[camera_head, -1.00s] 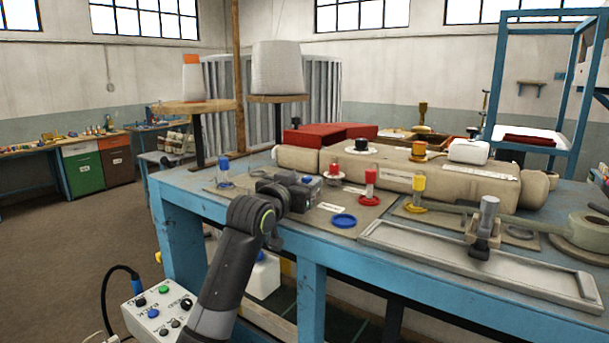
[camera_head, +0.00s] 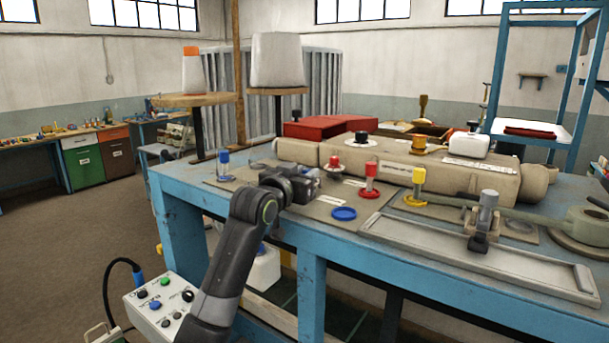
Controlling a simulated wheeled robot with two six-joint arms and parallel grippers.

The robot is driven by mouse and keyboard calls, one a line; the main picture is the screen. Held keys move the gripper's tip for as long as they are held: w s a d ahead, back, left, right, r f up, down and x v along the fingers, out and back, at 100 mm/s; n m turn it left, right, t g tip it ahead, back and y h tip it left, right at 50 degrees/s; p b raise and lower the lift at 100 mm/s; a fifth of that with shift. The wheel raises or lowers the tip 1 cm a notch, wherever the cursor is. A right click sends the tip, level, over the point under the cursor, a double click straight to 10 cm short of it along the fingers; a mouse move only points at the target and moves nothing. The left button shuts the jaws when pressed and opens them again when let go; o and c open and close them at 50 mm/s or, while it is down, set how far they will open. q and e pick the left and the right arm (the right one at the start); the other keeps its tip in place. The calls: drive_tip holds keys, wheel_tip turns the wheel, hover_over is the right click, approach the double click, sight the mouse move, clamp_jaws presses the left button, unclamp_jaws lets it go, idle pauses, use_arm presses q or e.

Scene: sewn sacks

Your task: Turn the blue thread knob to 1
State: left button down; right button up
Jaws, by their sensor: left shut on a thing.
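My left gripper (camera_head: 306,182) reaches over the table's front left part, its arm coming up from below. It is shut, low over the board with the knobs. The blue thread knob is hidden by the gripper, which appears closed around it; its number marks cannot be read. A red knob (camera_head: 335,162) on a pale round dial stands just right of the gripper. My right gripper is out of view.
On the blue table (camera_head: 312,268) stand a blue peg (camera_head: 224,160), a red peg (camera_head: 371,178) and a yellow peg (camera_head: 419,182). A long sewn sack (camera_head: 395,170) lies behind. A grey tray (camera_head: 470,262) lies front right.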

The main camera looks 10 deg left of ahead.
use_arm(q)
drive_tip(key=shift+h, duration=0.3)
drive_tip(key=shift+a+f+m+g+h+b, duration=0.1)
drive_tip(key=shift+m+g+h+b, duration=0.15)
drive_tip(key=shift+m+h+b, duration=0.25)
drive_tip(key=shift+a+f+m+g+h+b, duration=0.1)
drive_tip(key=shift+m+g+h+b, duration=0.2)
drive_tip(key=shift+m+h, duration=0.3)
drive_tip(key=m+g+h+b, duration=0.1)
drive_tip(key=h+b, duration=0.1)
drive_tip(key=shift+w+m+h, duration=0.1)
drive_tip(key=shift+m+h, duration=0.2)
drive_tip(key=shift+r+m+g+h+b, duration=0.1)
drive_tip(key=shift+m+g+h+b, duration=0.3)
drive_tip(key=shift+g+h+b, duration=0.2)
drive_tip(key=c, duration=1.2)
unclamp_jaws()
drive_tip(key=shift+a, duration=0.1)
drive_tip(key=shift+c, duration=0.2)
drive_tip(key=shift+r, duration=0.1)
